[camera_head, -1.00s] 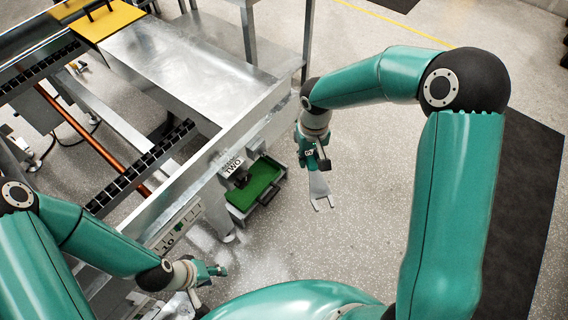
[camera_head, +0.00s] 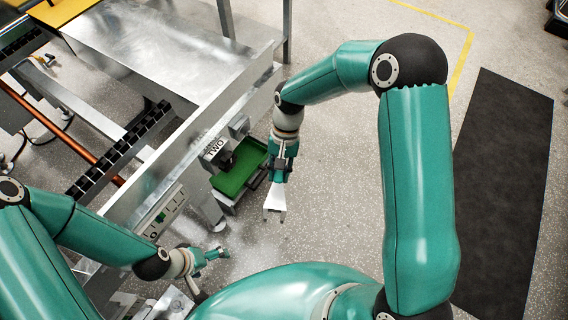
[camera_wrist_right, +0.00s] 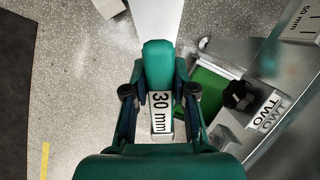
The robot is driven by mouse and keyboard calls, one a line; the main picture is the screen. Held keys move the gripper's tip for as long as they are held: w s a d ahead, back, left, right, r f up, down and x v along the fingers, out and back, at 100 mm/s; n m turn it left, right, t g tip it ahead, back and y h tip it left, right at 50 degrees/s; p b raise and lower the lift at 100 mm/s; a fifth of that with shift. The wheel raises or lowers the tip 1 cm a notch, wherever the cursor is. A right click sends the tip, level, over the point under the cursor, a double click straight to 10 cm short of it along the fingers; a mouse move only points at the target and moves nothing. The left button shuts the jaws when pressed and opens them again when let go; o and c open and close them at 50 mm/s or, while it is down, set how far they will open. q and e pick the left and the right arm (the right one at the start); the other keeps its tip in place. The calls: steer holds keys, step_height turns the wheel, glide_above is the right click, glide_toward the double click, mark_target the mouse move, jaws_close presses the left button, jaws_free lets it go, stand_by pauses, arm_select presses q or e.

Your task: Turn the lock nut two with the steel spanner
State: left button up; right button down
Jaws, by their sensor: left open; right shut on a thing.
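The steel spanner (camera_head: 275,199) is held in my right gripper (camera_head: 279,172), its open forked end pointing toward the front of the head view. In the right wrist view the gripper (camera_wrist_right: 158,95) is shut around the spanner's handle, which shows a "30 mm" label (camera_wrist_right: 161,112). A dark nut (camera_head: 226,159) sits by the "TWO" plate (camera_head: 215,147) on the washer's side; it also shows in the wrist view (camera_wrist_right: 237,95). The spanner is apart from it, to its right in the head view. My left gripper (camera_head: 222,252) is open and empty at lower left.
A green-lined tray (camera_head: 238,178) sits below the nut, close to the spanner. The washer's metal frame (camera_head: 245,105) and a control panel (camera_head: 165,212) stand to the left. Speckled floor (camera_head: 330,200) right of the spanner is clear.

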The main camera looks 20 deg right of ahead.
steer(key=w+a+f+m+t+y+b, duration=0.1)
steer(key=w+a+f+m+y+b, duration=0.15)
steer(key=f+m+y+b, duration=0.3)
steer(key=w+a+f+m+t+y+b, duration=0.2)
steer(key=w+f+m+y+b, duration=0.25)
steer(key=f, duration=0.25)
arm_select(q)
step_height(320, 180, down, 22)
steer(key=b, duration=0.9)
arm_select(e)
steer(key=w+d+f+m+t+h, duration=0.1)
steer(key=w+d+f+m+t, duration=0.9)
steer(key=t, duration=0.4)
step_height(320, 180, down, 2)
steer(key=shift+w+d+f+h, duration=0.25)
steer(key=shift+w+d+h, duration=0.05)
steer(key=shift+w+d, duration=0.35)
